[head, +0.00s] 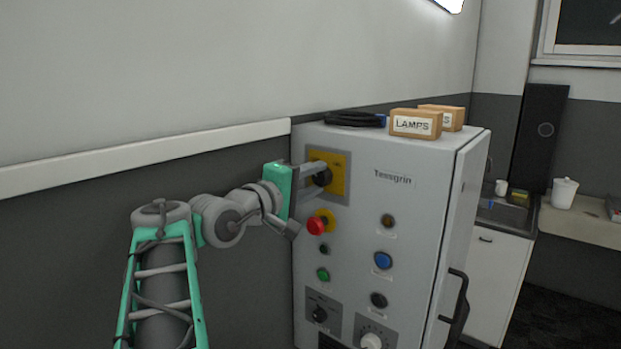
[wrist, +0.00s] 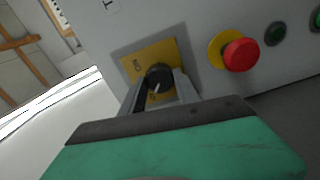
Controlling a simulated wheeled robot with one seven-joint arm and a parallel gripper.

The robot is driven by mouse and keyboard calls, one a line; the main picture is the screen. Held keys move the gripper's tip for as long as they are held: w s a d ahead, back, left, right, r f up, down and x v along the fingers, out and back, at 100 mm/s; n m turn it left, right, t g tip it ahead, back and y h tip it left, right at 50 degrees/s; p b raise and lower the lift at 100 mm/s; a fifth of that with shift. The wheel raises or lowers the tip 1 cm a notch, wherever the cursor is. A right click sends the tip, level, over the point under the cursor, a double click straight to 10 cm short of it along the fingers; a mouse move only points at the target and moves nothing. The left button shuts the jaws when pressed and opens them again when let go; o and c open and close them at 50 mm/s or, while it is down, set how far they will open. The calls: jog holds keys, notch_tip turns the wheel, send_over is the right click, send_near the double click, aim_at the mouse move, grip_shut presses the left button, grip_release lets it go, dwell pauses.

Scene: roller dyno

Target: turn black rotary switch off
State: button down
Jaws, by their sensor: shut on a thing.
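The black rotary switch (wrist: 159,76) sits on a yellow plate (wrist: 136,66) on the grey cabinet front. In the wrist view its white pointer line points down and slightly left, away from the "ON" mark at the plate's upper left; the lettering near the pointer is partly hidden. In the head view the switch (head: 323,177) is partly covered by my fingers. My gripper (wrist: 161,88) has its two fingers on either side of the knob and is shut on it. My gripper also shows in the head view (head: 319,175), reaching the cabinet from the left.
A red mushroom button (head: 316,226) is just below my gripper. Several buttons and a second black rotary knob (head: 319,314) are lower on the cabinet (head: 408,215). A sink counter is at right.

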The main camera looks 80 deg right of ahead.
jog(key=c, duration=0.9)
grip_release()
jog(key=shift+d, duration=0.1)
jog(key=shift+w, duration=0.1)
jog(key=shift+w+a+f+b, duration=0.1)
jog(key=shift+w+a+b, duration=0.15)
jog(key=shift+a, duration=0.2)
jog(key=b+v, duration=0.2)
jog(key=v, duration=0.5)
jog(key=shift+r, duration=0.2)
